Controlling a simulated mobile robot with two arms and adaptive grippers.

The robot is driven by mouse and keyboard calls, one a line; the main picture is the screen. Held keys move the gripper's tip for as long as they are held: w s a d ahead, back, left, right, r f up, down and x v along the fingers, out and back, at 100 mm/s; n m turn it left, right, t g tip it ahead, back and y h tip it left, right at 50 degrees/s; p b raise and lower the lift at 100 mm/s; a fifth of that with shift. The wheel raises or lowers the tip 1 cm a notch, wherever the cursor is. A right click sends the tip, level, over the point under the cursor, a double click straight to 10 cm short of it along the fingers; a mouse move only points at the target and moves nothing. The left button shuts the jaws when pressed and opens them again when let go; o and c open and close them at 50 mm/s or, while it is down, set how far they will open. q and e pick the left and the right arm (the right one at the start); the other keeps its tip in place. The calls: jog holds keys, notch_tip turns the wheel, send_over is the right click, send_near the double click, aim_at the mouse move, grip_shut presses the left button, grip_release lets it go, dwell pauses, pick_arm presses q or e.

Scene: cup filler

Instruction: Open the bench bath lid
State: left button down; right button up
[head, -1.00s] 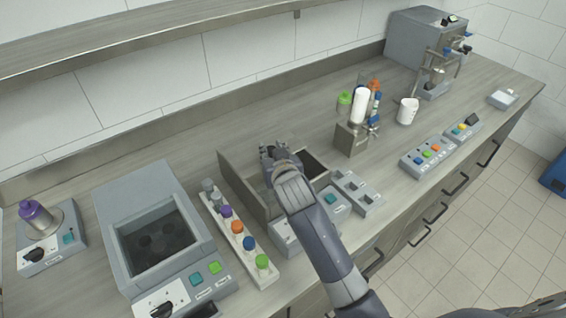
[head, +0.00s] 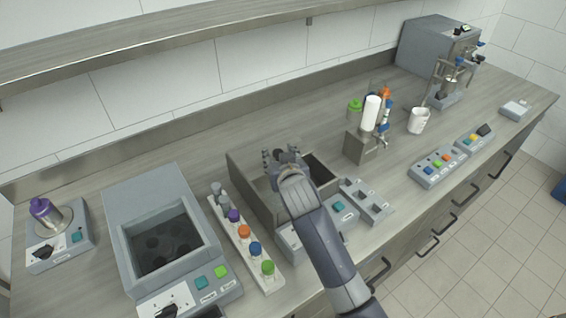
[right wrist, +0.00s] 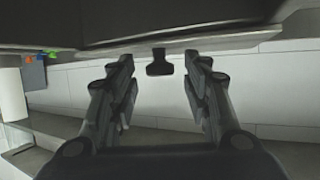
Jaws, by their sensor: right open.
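The bench bath (head: 243,178) is a grey box near the middle of the bench in the head view, with a front panel and a teal button. A dark opening shows at its right; my arm hides much of its top, so the lid's position is unclear there. My right gripper (head: 283,156) is above the box, open and empty. In the right wrist view, its two fingers (right wrist: 158,88) are spread apart. A small dark handle (right wrist: 159,66) shows between and beyond them, attached to a broad dark surface (right wrist: 200,25). The fingers do not touch the handle. My left gripper is out of view.
A rack of coloured-cap vials (head: 245,243) stands close left of the bath, beside a large grey unit (head: 150,195). A grey slotted holder (head: 368,200) is close right. A white bottle (head: 370,113) and white cup (head: 418,121) stand behind right.

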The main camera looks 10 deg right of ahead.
jog(key=v, duration=1.1)
jog(key=shift+s+r, duration=0.15)
jog(key=shift+s, duration=0.1)
